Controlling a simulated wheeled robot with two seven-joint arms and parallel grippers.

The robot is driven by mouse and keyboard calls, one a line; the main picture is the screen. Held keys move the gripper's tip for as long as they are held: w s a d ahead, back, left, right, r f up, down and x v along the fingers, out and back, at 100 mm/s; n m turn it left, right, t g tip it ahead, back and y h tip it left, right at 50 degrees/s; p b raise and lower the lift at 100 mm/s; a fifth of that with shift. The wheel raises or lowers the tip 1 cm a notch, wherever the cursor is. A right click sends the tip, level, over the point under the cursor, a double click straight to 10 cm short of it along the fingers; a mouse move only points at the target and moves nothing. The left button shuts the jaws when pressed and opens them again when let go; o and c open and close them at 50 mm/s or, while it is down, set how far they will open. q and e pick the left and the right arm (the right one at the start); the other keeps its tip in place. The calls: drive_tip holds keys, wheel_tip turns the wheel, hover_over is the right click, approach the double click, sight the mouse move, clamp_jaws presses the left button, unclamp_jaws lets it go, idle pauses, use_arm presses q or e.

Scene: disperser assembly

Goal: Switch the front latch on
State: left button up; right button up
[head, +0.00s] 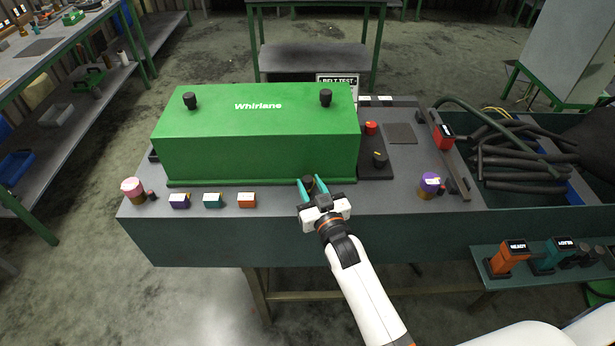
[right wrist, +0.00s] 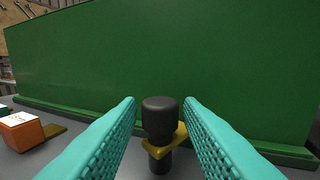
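The front latch (right wrist: 161,118) is a black knob with a yellow collar, upright on the grey bench in front of the green Whirlane cover. In the head view its dark knob (head: 309,184) shows at the cover's front edge. My right gripper (head: 314,187) has its teal fingers apart on either side of the knob. In the right wrist view the fingers (right wrist: 160,115) are open with a gap on both sides of the knob. The green cover (head: 258,140) sits on the bench with two black knobs on top. My left gripper is not in view.
Purple, teal and orange blocks (head: 212,201) line the bench's front edge at left, beside a pink-topped jar (head: 132,188). A bin of black hoses (head: 520,155) lies further right.

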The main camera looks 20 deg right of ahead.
drive_tip(key=shift+w, duration=0.9)
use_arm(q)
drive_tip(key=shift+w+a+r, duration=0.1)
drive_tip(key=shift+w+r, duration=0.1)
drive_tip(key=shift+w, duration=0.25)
use_arm(e)
drive_tip(key=shift+w+a, duration=0.1)
drive_tip(key=shift+w, duration=0.2)
drive_tip(key=c, duration=0.7)
drive_tip(key=shift+r+n+y+p, duration=0.2)
drive_tip(key=shift+n+y+p, duration=0.25)
drive_tip(key=shift+y, duration=0.15)
drive_tip(key=shift+f+n+g+y, duration=0.1)
drive_tip(key=shift+n+g+y, duration=0.2)
drive_tip(key=shift+n+y, duration=0.75)
use_arm(q)
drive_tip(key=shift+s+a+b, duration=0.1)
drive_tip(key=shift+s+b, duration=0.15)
drive_tip(key=shift+b, duration=0.05)
use_arm(e)
drive_tip(key=shift+n+g+y, duration=0.8)
drive_tip(key=shift+n+y, duration=0.4)
drive_tip(key=shift+y, duration=1.05)
